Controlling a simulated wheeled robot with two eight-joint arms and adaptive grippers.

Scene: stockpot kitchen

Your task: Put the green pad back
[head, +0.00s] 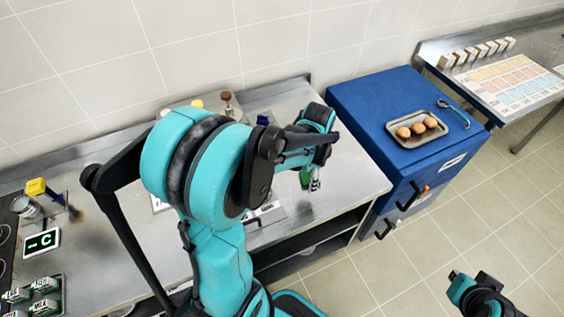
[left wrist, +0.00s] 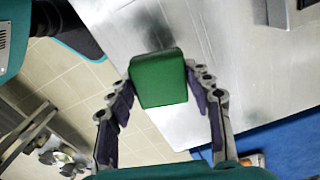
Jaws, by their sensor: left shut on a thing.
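The green pad (left wrist: 158,78) is a rounded block, held between the two fingers of my left gripper (left wrist: 160,88) in the left wrist view. In the head view a small part of the green pad (head: 304,178) shows beside my left gripper (head: 315,180), over the front right part of the steel counter. The rest of it is hidden by the gripper and arm. I cannot tell whether the pad touches the counter. My right gripper (head: 478,292) is over the floor at the lower right of the head view; its fingers are not clear.
A blue cabinet (head: 370,95) stands right of the counter (head: 350,180), with a tray of eggs (head: 391,139) and a spoon (head: 455,115) on top. A shelf with colored cards (head: 510,80) is beyond. My left arm hides much of the counter's middle.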

